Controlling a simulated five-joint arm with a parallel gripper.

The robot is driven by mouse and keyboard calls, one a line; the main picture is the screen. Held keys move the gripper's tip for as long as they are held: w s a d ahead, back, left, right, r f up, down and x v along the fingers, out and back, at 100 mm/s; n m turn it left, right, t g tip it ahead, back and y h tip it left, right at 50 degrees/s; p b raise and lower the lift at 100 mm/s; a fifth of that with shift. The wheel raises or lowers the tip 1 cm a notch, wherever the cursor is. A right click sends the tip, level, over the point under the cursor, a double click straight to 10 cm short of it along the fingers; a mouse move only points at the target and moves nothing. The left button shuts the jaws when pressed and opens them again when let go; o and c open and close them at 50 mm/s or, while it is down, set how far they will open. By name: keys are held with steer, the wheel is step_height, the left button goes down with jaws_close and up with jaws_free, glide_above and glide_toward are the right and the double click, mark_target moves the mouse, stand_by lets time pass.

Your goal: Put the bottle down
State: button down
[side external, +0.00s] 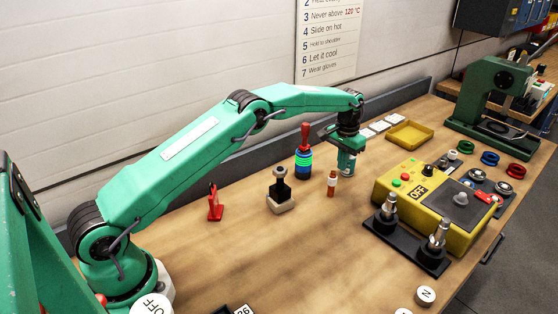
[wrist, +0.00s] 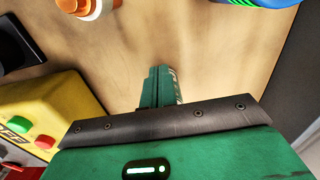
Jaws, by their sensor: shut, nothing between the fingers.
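In the wrist view, an orange and white thing that looks like the bottle (wrist: 90,8) is cut off by the top edge. My gripper (side external: 346,172) points down just right of the bottle in the side view, apart from it. In the wrist view the green fingers of my gripper (wrist: 160,80) are together with nothing between them, over bare wood.
A blue, green and black stack with a red handle (side external: 304,160) stands behind left of the bottle. A yellow control box (side external: 420,205) is to the right. A yellow tray (side external: 410,134) lies behind my gripper. The bench front left is mostly clear.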

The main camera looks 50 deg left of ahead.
steer(key=shift+s+d, duration=0.1)
steer(key=shift+s, duration=1.6)
step_height(320, 180, up, 10)
steer(key=shift+s, duration=0.1)
